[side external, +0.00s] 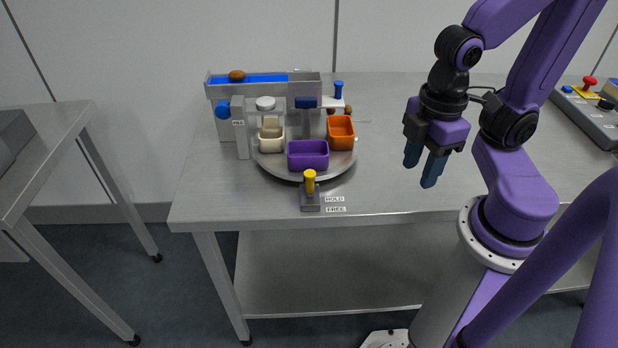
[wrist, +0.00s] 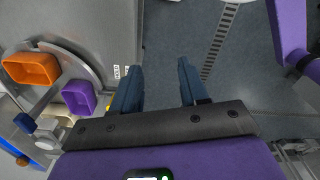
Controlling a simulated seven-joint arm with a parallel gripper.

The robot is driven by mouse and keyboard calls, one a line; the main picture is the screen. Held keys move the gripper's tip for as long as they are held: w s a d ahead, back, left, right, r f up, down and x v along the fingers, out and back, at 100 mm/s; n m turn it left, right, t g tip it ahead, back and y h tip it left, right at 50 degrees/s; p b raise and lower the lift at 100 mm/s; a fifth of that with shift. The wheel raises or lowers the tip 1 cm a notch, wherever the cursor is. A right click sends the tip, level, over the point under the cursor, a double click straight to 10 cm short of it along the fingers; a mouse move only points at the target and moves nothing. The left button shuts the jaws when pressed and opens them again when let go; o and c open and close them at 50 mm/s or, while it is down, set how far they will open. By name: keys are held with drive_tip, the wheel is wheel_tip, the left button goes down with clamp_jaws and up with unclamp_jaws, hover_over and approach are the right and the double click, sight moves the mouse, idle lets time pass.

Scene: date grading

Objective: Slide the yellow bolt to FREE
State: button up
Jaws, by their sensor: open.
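The yellow bolt (side external: 310,181) stands upright in a small dark grey block at the front edge of the table, before the turntable. Two labels beside the block read HOLD (side external: 334,199) and FREE (side external: 336,209), with FREE nearer the table edge. The bolt's knob is at the end of the block away from the table edge, nearer HOLD. In the wrist view my gripper mostly hides the bolt; a sliver of yellow (wrist: 110,103) shows by the left finger. My gripper (side external: 427,172) is open and empty, fingers pointing down, well to the right of the bolt.
A round grey turntable (side external: 275,168) carries purple (side external: 308,154), orange (side external: 341,132) and cream (side external: 271,137) bins. Behind it stands a grey frame with a blue channel (side external: 250,79) and a brown date (side external: 237,75). The table between bolt and gripper is clear. A control box (side external: 590,112) sits far right.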

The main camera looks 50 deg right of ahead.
drive_tip(key=w+a+r, duration=0.3)
drive_tip(key=w+a, duration=0.1)
drive_tip(key=w, duration=0.6)
approach(310, 173)
drive_tip(key=shift+m, duration=0.3)
wheel_tip(310, 173, down, 11)
drive_tip(key=shift+w+a+f, duration=0.15)
drive_tip(key=shift+f, duration=0.05)
